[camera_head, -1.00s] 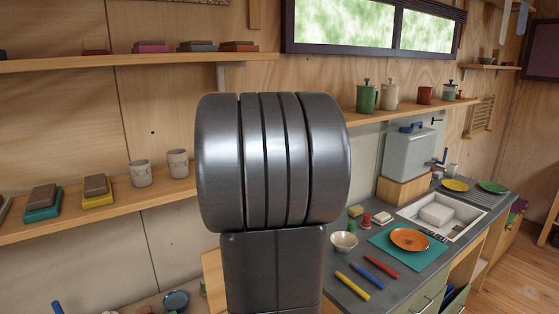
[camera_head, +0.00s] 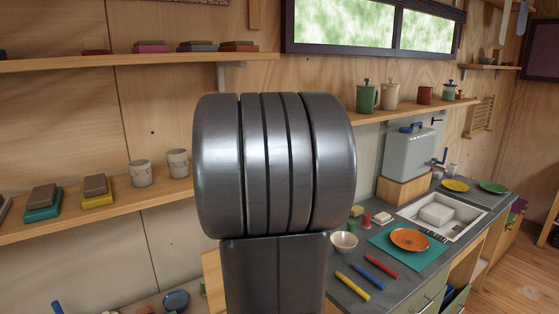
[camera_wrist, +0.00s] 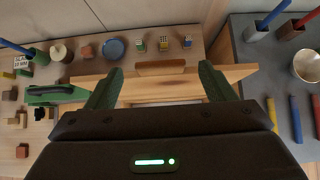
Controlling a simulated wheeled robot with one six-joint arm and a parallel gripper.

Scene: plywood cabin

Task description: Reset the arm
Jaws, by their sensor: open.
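My gripper (camera_wrist: 158,88) shows in the wrist view, with its two dark green fingers wide apart and nothing between them. It points toward a wooden edge and a low shelf or table with small items on it. In the head view my dark metal arm link fills the middle of the picture and hides part of the shelf, the wall and the counter. The gripper itself is not seen in the head view.
The grey counter (camera_head: 349,297) at right holds an orange plate (camera_head: 410,239) on a teal mat (camera_head: 380,240), a white bowl (camera_head: 343,242) and coloured sticks. Wall shelves (camera_head: 75,217) stand at left. In the wrist view, a blue bowl (camera_wrist: 113,48) and small blocks lie beyond the fingers.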

